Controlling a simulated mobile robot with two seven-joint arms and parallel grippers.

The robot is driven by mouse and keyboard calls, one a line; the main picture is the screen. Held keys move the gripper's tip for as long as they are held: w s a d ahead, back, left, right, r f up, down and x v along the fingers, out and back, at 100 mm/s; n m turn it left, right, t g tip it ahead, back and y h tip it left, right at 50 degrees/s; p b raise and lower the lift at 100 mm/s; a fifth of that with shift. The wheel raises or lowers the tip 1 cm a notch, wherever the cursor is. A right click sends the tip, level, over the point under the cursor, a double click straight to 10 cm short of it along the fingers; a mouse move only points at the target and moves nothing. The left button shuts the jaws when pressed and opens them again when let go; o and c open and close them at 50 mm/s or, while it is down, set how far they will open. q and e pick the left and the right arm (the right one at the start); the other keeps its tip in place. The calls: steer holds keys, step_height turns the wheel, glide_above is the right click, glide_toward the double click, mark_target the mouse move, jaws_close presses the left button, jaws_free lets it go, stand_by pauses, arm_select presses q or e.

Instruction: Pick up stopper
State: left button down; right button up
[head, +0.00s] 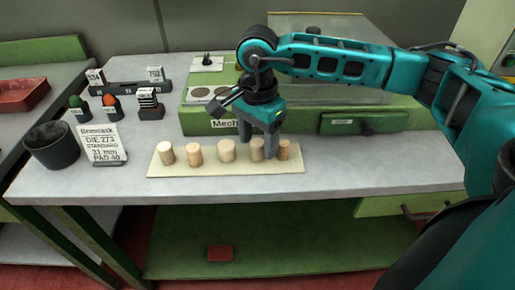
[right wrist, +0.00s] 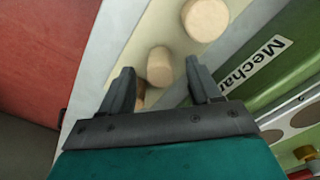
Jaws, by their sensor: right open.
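Several pale cork stoppers stand upright in a row on a cream board (head: 215,170) near the bench's front edge. From the left they are the first (head: 166,153), the second (head: 194,154), the middle one (head: 227,150), the fourth (head: 257,149) and the rightmost (head: 284,151). My right gripper (head: 257,147) points down over the right part of the row, open, with its fingers near the fourth stopper. In the right wrist view one stopper (right wrist: 160,67) shows between the open fingertips (right wrist: 160,75), with no clear contact. Another stopper (right wrist: 205,18) lies farther off. My left gripper is out of view.
A green machine (head: 208,126) stands right behind the board, with a drawer (head: 358,123) at its right. A label card (head: 101,145) and a dark cup (head: 51,146) stand to the left. The bench's front right (head: 350,178) is clear.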

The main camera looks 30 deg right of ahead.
steer(key=shift+f, duration=0.75)
steer(key=shift+c, duration=0.3)
steer(key=c, duration=1)
steer(key=shift+c, duration=0.2)
